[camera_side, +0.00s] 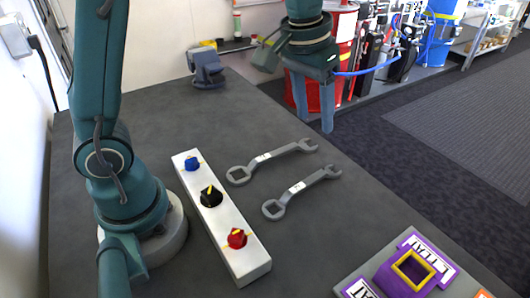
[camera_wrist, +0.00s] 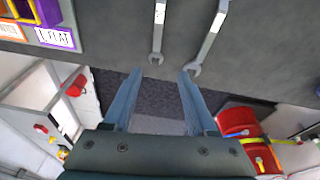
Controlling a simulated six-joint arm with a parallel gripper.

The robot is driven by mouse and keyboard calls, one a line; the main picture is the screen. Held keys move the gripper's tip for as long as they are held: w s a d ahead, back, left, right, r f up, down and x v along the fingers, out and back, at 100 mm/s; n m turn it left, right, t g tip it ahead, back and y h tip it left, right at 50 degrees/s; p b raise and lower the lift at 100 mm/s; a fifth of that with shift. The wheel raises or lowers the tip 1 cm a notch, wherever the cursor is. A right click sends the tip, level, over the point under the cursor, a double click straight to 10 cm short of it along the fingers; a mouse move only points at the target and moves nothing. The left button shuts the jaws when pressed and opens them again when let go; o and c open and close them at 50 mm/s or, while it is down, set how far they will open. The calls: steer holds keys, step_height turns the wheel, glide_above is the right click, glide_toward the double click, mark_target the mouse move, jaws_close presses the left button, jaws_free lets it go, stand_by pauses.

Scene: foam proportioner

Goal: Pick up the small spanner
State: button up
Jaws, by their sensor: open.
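The small spanner (camera_side: 315,179) lies flat on the dark grey table, nearer the side camera. It is grey, with a ring end, an open jaw end and a white label. A larger, similar spanner (camera_side: 285,151) lies beside it, farther back. In the wrist view the small spanner (camera_wrist: 157,36) is the left one and the larger spanner (camera_wrist: 207,45) the right one, both cut off by the top edge. My gripper (camera_side: 314,124) is open and empty, pointing down past the spanners' jaw ends near the table's far edge. In the wrist view my gripper (camera_wrist: 161,72) touches neither.
A white block with blue, black and red knobs (camera_side: 245,257) stands left of the spanners. A purple labelled box (camera_side: 392,278) is at the table's front right. A grey-blue device (camera_side: 207,70) stands at the back left. The table around the spanners is clear.

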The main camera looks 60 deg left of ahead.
steer(key=g, duration=0.2)
glide_above(316, 176)
steer(key=f, duration=0.6)
steer(key=shift+w+a+f, duration=0.1)
steer(key=shift+w+f, duration=0.1)
steer(key=shift+f, duration=0.1)
steer(key=shift+g, duration=0.3)
steer(key=f, duration=0.6)
steer(key=shift+s, duration=0.25)
steer(key=shift+f, duration=0.8)
jaws_close()
